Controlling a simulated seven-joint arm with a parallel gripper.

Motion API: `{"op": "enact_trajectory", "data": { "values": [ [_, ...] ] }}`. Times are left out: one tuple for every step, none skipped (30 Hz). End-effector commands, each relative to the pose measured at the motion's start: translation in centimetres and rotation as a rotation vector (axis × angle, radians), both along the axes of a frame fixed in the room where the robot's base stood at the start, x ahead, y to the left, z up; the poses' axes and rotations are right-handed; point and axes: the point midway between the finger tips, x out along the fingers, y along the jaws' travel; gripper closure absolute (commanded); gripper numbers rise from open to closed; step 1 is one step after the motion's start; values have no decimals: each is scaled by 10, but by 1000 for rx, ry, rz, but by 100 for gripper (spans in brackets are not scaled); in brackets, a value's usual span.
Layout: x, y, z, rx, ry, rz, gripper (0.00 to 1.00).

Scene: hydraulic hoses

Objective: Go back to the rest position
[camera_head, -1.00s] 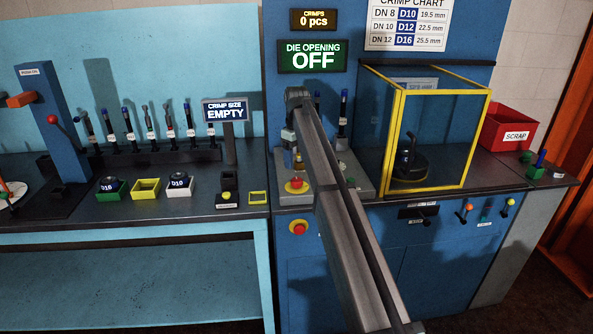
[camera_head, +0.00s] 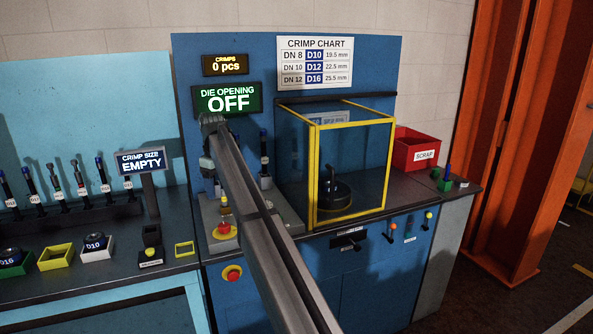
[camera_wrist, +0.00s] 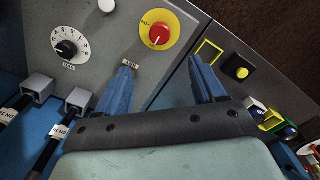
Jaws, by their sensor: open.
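My gripper (camera_wrist: 160,85) shows in the wrist view with its two blue fingers apart and nothing between them. It hangs over the sloped grey control panel (camera_wrist: 112,38), with a red knob on a yellow disc (camera_wrist: 157,34) beyond the fingers and a black dial (camera_wrist: 68,47) to the left. In the head view my arm reaches from the bottom up to the panel area below the green "DIE OPENING OFF" sign (camera_head: 227,98). The gripper's fingers are hidden there behind the arm.
A yellow-framed clear guard (camera_head: 313,175) encloses a dark round device (camera_head: 334,196). A red scrap bin (camera_head: 417,150) stands to its right. At left are a "CRIMP SIZE EMPTY" sign (camera_head: 141,162), a yellow tray (camera_head: 57,257) and several upright hoses.

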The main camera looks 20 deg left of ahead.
Motion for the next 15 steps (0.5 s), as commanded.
{"op": "enact_trajectory", "data": {
  "values": [
    [0,0,0,0,0,0,31],
    [0,0,0,0,0,0,31],
    [0,-1,-1,0,0,-2,31],
    [1,-3,-2,0,1,-6,31],
    [2,-7,-5,1,2,-12,31],
    [5,-13,-10,2,4,-25,31],
    [7,-20,-15,5,6,-39,31],
    [10,-28,-21,7,7,-57,31],
    [15,-41,-32,10,11,-84,31],
    [18,-53,-41,11,15,-108,31],
    [21,-65,-51,13,19,-134,31],
    [25,-82,-66,14,25,-167,31],
    [27,-94,-78,14,30,-191,31],
    [28,-106,-89,13,36,-214,31],
    [30,-122,-104,12,44,-243,31]
  ]
}}
